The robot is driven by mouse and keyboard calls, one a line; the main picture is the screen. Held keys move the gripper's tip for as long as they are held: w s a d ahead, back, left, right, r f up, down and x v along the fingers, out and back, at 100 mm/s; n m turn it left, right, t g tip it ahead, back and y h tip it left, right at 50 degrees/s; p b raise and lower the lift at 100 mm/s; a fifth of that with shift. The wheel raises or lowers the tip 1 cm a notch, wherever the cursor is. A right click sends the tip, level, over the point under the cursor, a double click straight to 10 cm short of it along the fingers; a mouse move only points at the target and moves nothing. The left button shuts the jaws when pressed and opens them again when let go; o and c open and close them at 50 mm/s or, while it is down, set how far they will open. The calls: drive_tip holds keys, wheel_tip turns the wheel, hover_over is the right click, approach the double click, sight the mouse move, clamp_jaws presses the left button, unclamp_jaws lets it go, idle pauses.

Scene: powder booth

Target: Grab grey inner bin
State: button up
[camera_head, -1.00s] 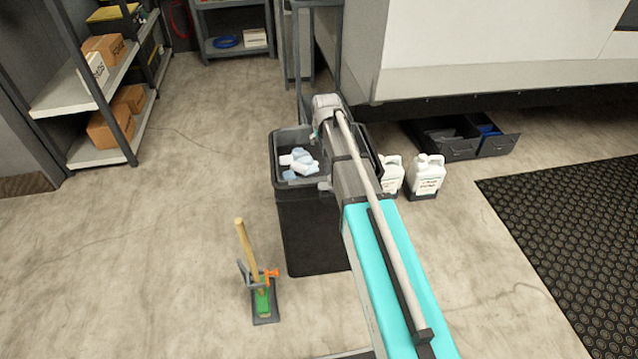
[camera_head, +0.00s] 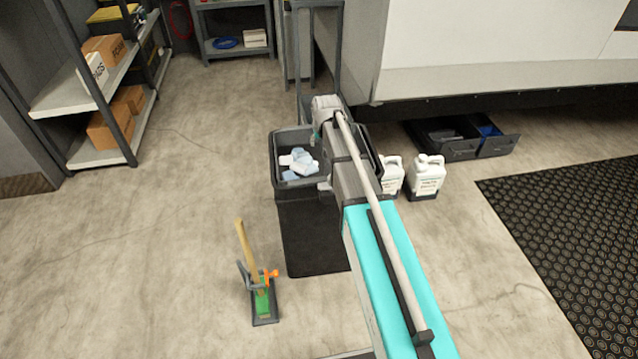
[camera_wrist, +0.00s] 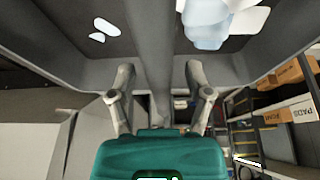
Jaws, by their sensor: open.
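A tall black bin (camera_head: 312,235) stands on the floor under my arm. Its open top shows grey inner walls (camera_head: 288,142) with crumpled pale blue and white pieces (camera_head: 300,162) inside. In the wrist view the grey inner bin (camera_wrist: 75,72) fills the upper part, with a central divider (camera_wrist: 152,40) and pale pieces (camera_wrist: 208,22) in both dark compartments. My gripper (camera_wrist: 158,72) is open, with one finger on each side of the divider line, close to the bin's rim. Contact cannot be made out. In the head view my arm hides the gripper and part of the bin.
A small stand with a wooden handle (camera_head: 245,243) is left of the bin. White jugs (camera_head: 426,177) stand right of it. A dark floor mat (camera_head: 570,225) lies at the right. Shelves with boxes (camera_head: 110,130) stand at the left; the floor between is clear.

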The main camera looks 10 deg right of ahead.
drive_tip(key=shift+c, duration=0.2)
clamp_jaws()
drive_tip(key=shift+r, duration=0.15)
idle(0.6)
wheel_tip(320, 180, up, 28)
drive_tip(key=p, duration=2.8)
drive_tip(key=shift+r, duration=0.1)
